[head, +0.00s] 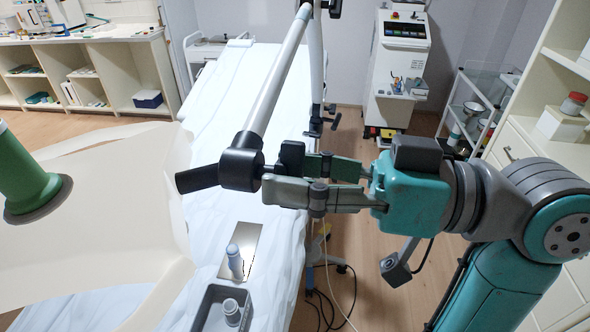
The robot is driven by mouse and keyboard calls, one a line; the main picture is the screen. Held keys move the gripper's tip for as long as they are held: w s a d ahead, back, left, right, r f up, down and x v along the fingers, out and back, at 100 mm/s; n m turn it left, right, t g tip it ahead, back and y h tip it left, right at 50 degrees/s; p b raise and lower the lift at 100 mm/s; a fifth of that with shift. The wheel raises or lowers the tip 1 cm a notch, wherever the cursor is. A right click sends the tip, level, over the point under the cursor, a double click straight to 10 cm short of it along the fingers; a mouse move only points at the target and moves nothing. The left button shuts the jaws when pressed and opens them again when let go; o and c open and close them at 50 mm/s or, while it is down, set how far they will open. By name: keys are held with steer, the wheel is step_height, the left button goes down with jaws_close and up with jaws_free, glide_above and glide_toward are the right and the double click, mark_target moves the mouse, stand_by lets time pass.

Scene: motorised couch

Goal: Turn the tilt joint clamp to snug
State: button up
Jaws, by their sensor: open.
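The tilt joint (241,164) is a black round housing at the lower end of a grey arm tube (278,80), left of centre in the head view. A short black piece (197,179) sticks out from its left side. A thin dark stem shows on its right side, running toward my fingers; I take it to belong to the clamp, whose handle I cannot make out clearly. My gripper (283,175) comes in from the right, open, with its fingertips close beside the joint around that stem. Whether the fingers touch the clamp cannot be told.
A couch with a white sheet (215,110) lies under the joint. A cream sheet-like shape with a green cylinder (25,180) fills the left. A grey tray (208,307) and a small bottle (235,262) are below. A white machine (398,70) and trolley (478,105) stand behind.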

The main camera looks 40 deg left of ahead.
steer(key=shift+a, duration=0.1)
jaws_close()
steer(key=shift+m, duration=0.3)
steer(key=m, duration=0.4)
steer(key=shift+m, duration=2)
jaws_free()
